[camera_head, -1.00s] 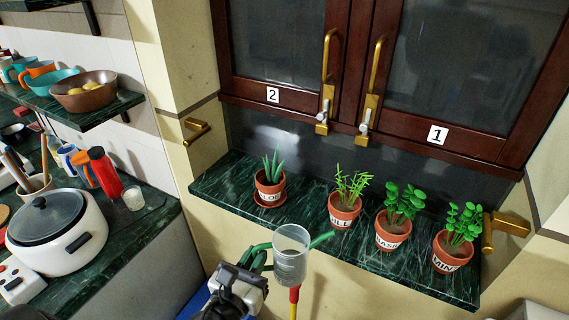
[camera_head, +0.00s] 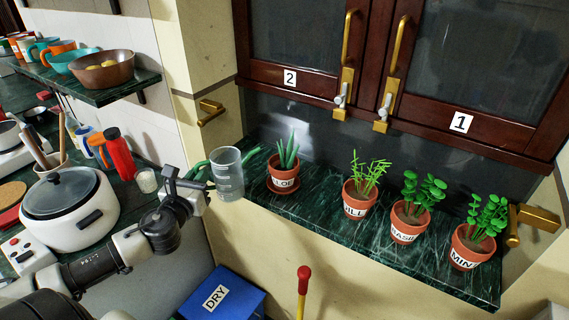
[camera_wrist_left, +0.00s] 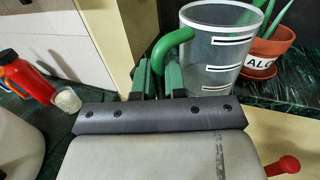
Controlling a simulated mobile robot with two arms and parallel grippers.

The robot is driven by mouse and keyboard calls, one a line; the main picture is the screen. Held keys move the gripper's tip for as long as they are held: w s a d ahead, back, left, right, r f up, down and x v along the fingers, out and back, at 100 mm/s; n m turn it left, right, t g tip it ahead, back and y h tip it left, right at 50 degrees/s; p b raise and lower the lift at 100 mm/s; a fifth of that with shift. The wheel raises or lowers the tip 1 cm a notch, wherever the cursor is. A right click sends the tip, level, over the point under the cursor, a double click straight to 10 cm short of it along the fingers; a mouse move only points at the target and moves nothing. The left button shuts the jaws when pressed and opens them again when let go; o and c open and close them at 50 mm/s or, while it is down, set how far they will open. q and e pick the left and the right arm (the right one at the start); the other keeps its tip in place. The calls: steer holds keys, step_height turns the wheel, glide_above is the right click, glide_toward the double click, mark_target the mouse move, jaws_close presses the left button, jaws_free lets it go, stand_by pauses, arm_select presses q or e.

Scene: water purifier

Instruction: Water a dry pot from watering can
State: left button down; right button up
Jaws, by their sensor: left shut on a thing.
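The clear watering can (camera_head: 228,182) has a green handle and white marks. My left gripper (camera_head: 203,180) is shut on its handle (camera_wrist_left: 172,45) and holds it roughly upright at the left end of the shelf, left of the aloe pot (camera_head: 283,184). I cannot tell any water level in it. The can (camera_wrist_left: 212,60) and aloe pot (camera_wrist_left: 265,52) also show in the left wrist view. The dill pot (camera_head: 355,207), basil pot (camera_head: 404,234) and mint pot (camera_head: 466,260) stand along the dark green marble shelf. My right gripper is out of view.
A blue box labelled DRY (camera_head: 215,297) is below the shelf, near a red-knobbed yellow stick (camera_head: 303,282). Cabinet doors (camera_head: 440,75) rise above the shelf. At left, a counter holds a white cooker (camera_head: 70,220), red bottle (camera_head: 120,155) and glass (camera_head: 146,181).

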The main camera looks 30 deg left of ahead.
arm_select(q)
steer(key=shift+r, duration=0.1)
steer(key=shift+w+d+r+p, duration=0.1)
steer(key=shift+r+p, duration=0.25)
steer(key=shift+p, duration=0.3)
steer(key=w+d+r+m+g+p, duration=0.3)
steer(key=r+p, duration=0.3)
steer(key=p, duration=0.7)
steer(key=shift+w+d+r+m+g, duration=0.25)
steer(key=shift+w+d+m+g, duration=0.2)
steer(key=shift+w+m, duration=0.35)
steer(key=shift+p, duration=0.4)
steer(key=shift+w+d+r, duration=0.1)
steer(key=shift+d+r, duration=0.1)
steer(key=shift+r+m+p, duration=0.15)
steer(key=shift+m+p, duration=0.15)
steer(key=shift+p, duration=0.1)
steer(key=shift+w+d+r, duration=0.15)
steer(key=shift+w, duration=0.05)
